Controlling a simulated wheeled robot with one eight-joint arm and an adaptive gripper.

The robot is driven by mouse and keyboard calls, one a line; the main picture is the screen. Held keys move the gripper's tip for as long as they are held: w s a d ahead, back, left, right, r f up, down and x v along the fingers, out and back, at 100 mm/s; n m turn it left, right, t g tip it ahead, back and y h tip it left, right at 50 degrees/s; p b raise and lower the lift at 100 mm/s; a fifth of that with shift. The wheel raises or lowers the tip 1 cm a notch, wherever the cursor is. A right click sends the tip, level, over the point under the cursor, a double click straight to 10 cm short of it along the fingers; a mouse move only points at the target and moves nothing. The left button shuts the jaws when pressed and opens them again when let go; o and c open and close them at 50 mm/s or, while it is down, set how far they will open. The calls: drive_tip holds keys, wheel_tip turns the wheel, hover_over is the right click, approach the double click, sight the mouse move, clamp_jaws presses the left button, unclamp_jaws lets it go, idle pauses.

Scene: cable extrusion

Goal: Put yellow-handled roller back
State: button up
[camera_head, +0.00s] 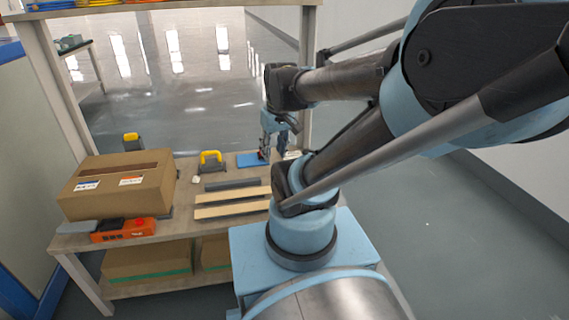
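Something small and reddish shows by the fingertips, too small to make out. A yellow-handled item (211,157) with a dark body stands on the bench to the left of the gripper, apart from it. A second yellow-topped dark item (132,140) stands behind the cardboard box. I cannot tell which of these is the roller.
A cardboard box (116,182) fills the bench's left side, with an orange tool (122,230) in front of it. Dark and light strips (232,206) lie mid-bench. More boxes (147,258) sit on the lower shelf. A post (307,75) rises near my arm.

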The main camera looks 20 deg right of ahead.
drive_tip(key=s+d+f+m, duration=0.2)
drive_tip(key=s, duration=0.3)
drive_tip(key=shift+d+f+m+h, duration=0.25)
drive_tip(key=shift+m+h, duration=0.05)
drive_tip(key=shift+w+a+f, duration=0.15)
drive_tip(key=shift+w+f, duration=0.05)
drive_tip(key=shift+w, duration=0.25)
